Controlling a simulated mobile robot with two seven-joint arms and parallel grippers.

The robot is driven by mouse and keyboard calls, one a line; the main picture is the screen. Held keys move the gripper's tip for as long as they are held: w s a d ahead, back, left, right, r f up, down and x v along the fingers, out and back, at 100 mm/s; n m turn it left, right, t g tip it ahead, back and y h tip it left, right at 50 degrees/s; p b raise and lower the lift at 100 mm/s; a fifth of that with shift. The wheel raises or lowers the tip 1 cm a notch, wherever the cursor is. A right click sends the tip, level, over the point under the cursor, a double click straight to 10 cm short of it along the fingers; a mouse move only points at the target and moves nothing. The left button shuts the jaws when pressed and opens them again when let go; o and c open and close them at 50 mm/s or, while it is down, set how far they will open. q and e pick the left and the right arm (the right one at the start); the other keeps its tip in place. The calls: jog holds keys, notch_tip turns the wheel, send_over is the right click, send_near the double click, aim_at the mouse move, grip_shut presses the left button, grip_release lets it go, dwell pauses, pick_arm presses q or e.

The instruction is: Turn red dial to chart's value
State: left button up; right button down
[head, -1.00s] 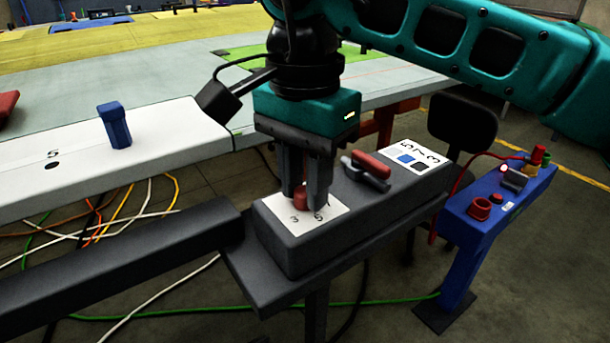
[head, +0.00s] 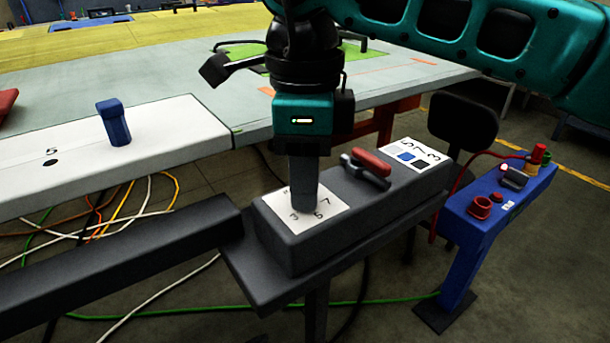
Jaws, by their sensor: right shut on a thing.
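My right gripper (head: 305,198) points straight down over the white dial plate (head: 331,207) on the dark grey box. It is shut on the red dial, which its fingers now hide. The chart (head: 408,153) lies at the far right end of the box, with 5, 7 and 3 beside coloured squares. A blue square shows clearly; the others are pale or dark. My left gripper is not in view.
A red-handled tool (head: 368,166) lies on the box between plate and chart. A blue post (head: 114,122) stands on the white panel (head: 185,135) at left, near a printed 5. A blue control stand (head: 480,220) with red buttons is at right.

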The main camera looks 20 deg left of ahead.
jog(key=m, duration=0.5)
jog(key=shift+m+b, duration=0.3)
jog(key=shift+b, duration=0.05)
jog(key=m, duration=0.4)
jog(key=shift+m+b, duration=0.35)
jog(key=shift+m, duration=0.05)
jog(key=c, duration=0.9)
grip_release()
notch_tip(320, 180, up, 13)
jog(key=p, duration=0.3)
jog(key=shift+s+f, duration=0.1)
jog(key=shift+s, duration=0.05)
